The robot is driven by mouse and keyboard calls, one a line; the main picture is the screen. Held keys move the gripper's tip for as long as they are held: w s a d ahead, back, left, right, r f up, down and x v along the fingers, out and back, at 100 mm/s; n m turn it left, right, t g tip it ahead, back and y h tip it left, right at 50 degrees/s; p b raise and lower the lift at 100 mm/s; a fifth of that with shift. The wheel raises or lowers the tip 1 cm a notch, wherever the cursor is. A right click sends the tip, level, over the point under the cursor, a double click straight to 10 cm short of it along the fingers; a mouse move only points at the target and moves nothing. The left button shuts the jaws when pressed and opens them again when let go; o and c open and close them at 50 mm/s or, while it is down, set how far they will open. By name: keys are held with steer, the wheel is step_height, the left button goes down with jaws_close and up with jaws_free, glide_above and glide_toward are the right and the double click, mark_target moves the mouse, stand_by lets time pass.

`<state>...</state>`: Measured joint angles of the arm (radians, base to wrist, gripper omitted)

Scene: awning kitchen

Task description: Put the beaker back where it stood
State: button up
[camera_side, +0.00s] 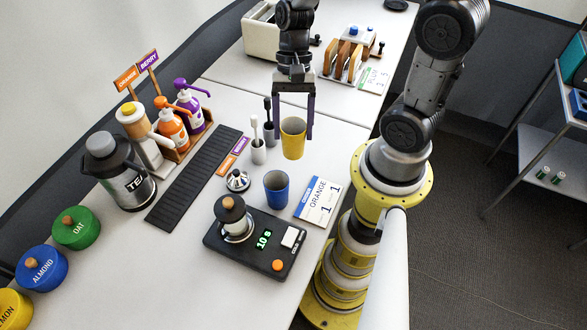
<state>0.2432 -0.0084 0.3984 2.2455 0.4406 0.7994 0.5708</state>
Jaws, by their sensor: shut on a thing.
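My gripper (295,134) points straight down, with its two purple fingers on either side of a yellow beaker (293,142). It is shut on the beaker, which is upright with its open rim up. Whether the beaker's base touches the white table (338,140) or hangs just above it, I cannot tell. A blue beaker (276,190) stands upright on the table nearer the camera, apart from my gripper.
White holders with dark and light tools (259,150) stand close left of the yellow beaker. An ORANGE card (318,200), a black scale (256,245) with a lidded pot, and a small silver pot (237,180) lie nearer. A wooden rack (350,58) stands behind.

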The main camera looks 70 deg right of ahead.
step_height(320, 180, down, 8)
steer(key=shift+f, duration=0.1)
stand_by(0.4)
steer(key=shift+f, duration=0.1)
steer(key=o, duration=1.6)
steer(key=shift+c, duration=0.2)
steer(key=v, duration=1.1)
steer(key=shift+d+r, duration=0.15)
steer(key=shift+r, duration=0.7)
step_height(320, 180, up, 8)
steer(key=n+t+h, duration=0.3)
steer(key=n, duration=0.4)
glide_above(293, 152)
steer(key=d, duration=0.5)
steer(key=s+a+r+n+t+h, duration=0.1)
steer(key=s+r+n+t, duration=0.3)
steer(key=r+n, duration=0.1)
steer(key=shift+s+r+n, duration=0.3)
steer(key=shift+n, duration=0.4)
